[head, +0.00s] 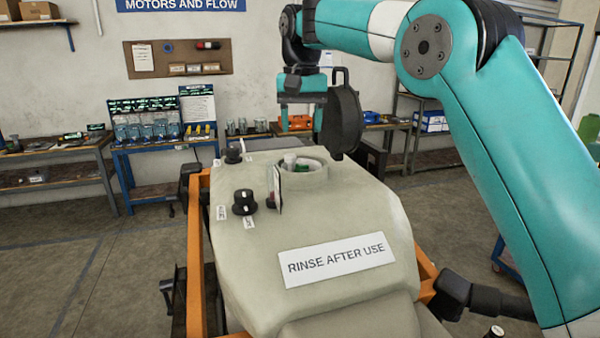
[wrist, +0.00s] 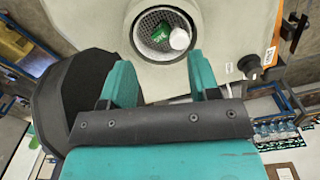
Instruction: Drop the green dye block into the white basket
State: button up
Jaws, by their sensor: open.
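The green dye block (wrist: 161,33) lies inside the round opening in the tank top, on the pale mesh of what looks like the white basket (wrist: 153,19). A white rounded piece (wrist: 179,39) sits right beside it. In the head view the green block (head: 304,167) shows just inside the rim of the opening (head: 318,176), with the white piece (head: 290,160) to its left. My gripper (head: 300,121) is open and empty above the opening, fingers pointing down. In the wrist view its two teal fingers (wrist: 161,80) are apart, short of the opening.
A black round lid-like disc (head: 342,120) stands upright close to the right of my gripper. Black knobs (head: 245,202) and a small upright plate (head: 274,188) stand left of the opening. The tank top (head: 340,225) in front is clear apart from a label.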

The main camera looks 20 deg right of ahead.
notch_tip(320, 180, up, 7)
dwell(0.5)
jog(key=shift+r, duration=0.1)
